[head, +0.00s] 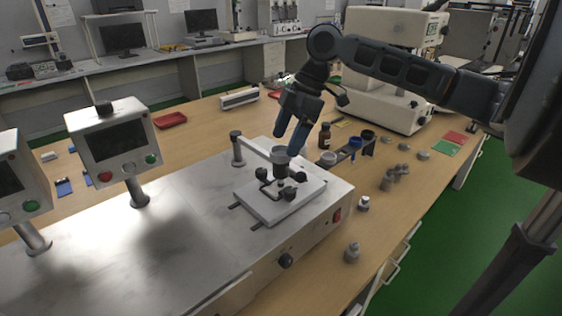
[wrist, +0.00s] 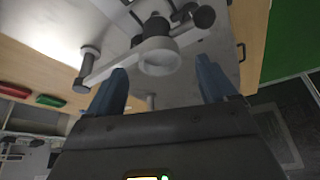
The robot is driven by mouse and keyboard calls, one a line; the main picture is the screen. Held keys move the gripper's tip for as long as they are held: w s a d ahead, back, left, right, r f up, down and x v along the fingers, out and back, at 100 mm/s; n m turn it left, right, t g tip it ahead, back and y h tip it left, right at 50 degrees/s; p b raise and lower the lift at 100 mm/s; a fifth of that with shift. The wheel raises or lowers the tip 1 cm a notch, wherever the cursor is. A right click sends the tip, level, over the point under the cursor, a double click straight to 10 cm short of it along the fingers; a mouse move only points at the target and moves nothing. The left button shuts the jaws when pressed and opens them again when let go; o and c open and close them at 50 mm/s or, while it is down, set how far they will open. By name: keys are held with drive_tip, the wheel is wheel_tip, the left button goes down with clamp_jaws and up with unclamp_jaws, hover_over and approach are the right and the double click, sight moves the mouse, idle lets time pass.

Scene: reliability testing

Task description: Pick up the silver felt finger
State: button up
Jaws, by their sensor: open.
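A grey-silver cylindrical piece, which looks like the silver felt finger (head: 281,155), stands at the end of a horizontal arm on the white tester plate (head: 265,206). In the wrist view its round silver end (wrist: 158,60) shows between my fingers in the picture. My gripper (head: 288,141) points down just above and behind the piece, with its blue fingers apart. In the wrist view my gripper (wrist: 161,66) is open, with nothing held between the fingers. I cannot tell whether the fingers touch the piece. Its lower end is partly hidden by the dark knobs.
Dark knobs (head: 287,193) crowd the plate. A post (head: 237,150) carries the horizontal arm. A brown bottle (head: 325,136) and a rack of dark cups (head: 352,143) stand behind. Several metal weights (head: 388,181) stand at right. A control screen (head: 116,141) stands at left.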

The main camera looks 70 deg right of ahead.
drive_tip(key=shift+x, duration=1.35)
drive_tip(key=shift+c, duration=0.3)
drive_tip(key=c, duration=1.4)
